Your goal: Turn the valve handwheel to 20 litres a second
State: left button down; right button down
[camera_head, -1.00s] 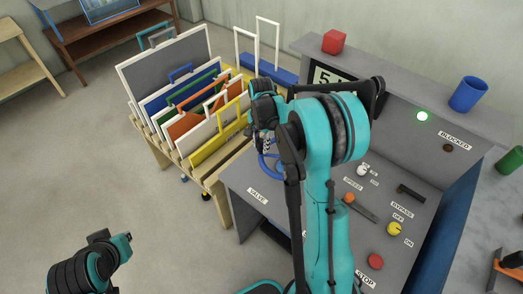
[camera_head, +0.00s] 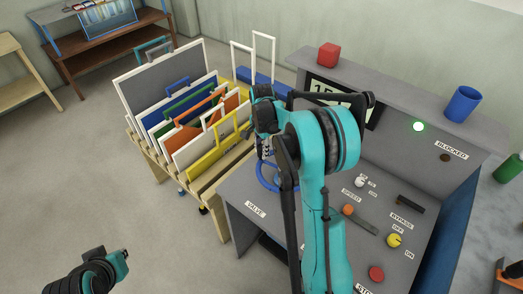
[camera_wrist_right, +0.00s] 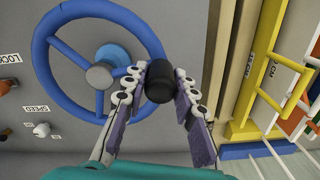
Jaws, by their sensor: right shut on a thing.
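In the head view the handwheel (camera_head: 266,178) shows only partly, behind my right arm, near the VALVE label (camera_head: 256,210). My right gripper (camera_wrist_right: 160,73) is shut on the black knob, with one finger on each side of it. The console display (camera_head: 324,87) is mostly hidden by my arm; its first visible digit looks like a 1. Part of my left arm shows at the bottom left of the head view, but not its gripper.
A rack with coloured panels (camera_head: 190,110) stands close left of the console (camera_head: 300,235).

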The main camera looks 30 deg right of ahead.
jog(key=c, duration=1.2)
grip_release()
jog(key=shift+w, duration=0.1)
notch_tip(320, 180, up, 12)
jog(key=s+a+n+t+b, duration=0.3)
jog(key=s+a+n+b, duration=0.2)
jog(key=s+a+n, duration=0.5)
jog(key=s+a+f+n+t+b, duration=0.3)
jog(key=s+f+n, duration=0.3)
jog(key=s+f, duration=0.3)
jog(key=s+a+t, duration=0.1)
jog(key=s, duration=0.3)
jog(key=shift+a+n, duration=0.2)
jog(key=shift+n, duration=0.1)
